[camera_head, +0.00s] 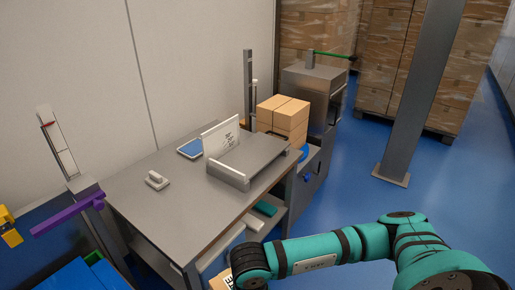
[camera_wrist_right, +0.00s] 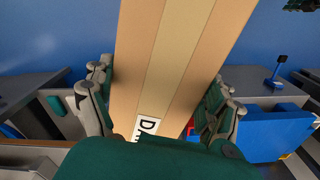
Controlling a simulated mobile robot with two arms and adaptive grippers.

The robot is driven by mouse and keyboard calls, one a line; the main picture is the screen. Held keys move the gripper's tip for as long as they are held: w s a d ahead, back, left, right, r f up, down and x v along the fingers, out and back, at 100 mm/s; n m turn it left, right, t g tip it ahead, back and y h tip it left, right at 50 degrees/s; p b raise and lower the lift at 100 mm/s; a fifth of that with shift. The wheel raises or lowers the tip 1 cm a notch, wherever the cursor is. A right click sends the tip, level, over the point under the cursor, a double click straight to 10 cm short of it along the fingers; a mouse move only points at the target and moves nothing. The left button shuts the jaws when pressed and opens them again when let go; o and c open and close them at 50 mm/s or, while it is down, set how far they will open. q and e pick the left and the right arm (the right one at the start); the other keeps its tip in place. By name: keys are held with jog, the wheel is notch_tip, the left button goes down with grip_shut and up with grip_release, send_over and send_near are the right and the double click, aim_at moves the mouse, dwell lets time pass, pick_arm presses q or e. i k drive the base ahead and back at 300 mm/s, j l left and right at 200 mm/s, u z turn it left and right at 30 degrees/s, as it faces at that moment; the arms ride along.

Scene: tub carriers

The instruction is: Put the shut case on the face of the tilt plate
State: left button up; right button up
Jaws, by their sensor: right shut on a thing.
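The case (camera_wrist_right: 178,60) is a tan cardboard carton, shut with a lighter strip of tape down its middle and a white label with black print. My right gripper (camera_wrist_right: 160,110) is shut on it, with fingers along both sides in the right wrist view. In the head view only a corner of the case (camera_head: 219,282) shows at the bottom edge, beside my teal right arm; the right fingers are hidden there. The tilt plate (camera_head: 248,155) appears to be the grey sloped plate with a raised lip on the table, its face bare. The case is apart from it, nearer me. My left gripper is out of view.
The grey table (camera_head: 150,215) also bears a white printed card (camera_head: 220,138), a blue-faced device (camera_head: 190,148) and a small white handled block (camera_head: 157,181). Cartons (camera_head: 283,115) stand behind the plate. A purple bar (camera_head: 68,214) sticks out left. Blue floor is clear at right.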

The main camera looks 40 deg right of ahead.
aim_at(256, 149)
jog(key=i+l+u, duration=0.1)
jog(key=l, duration=0.55)
jog(key=i+l+u, duration=0.1)
jog(key=l, duration=0.55)
jog(key=i+l+u, duration=0.1)
jog(key=l, duration=0.55)
jog(key=i, duration=0.05)
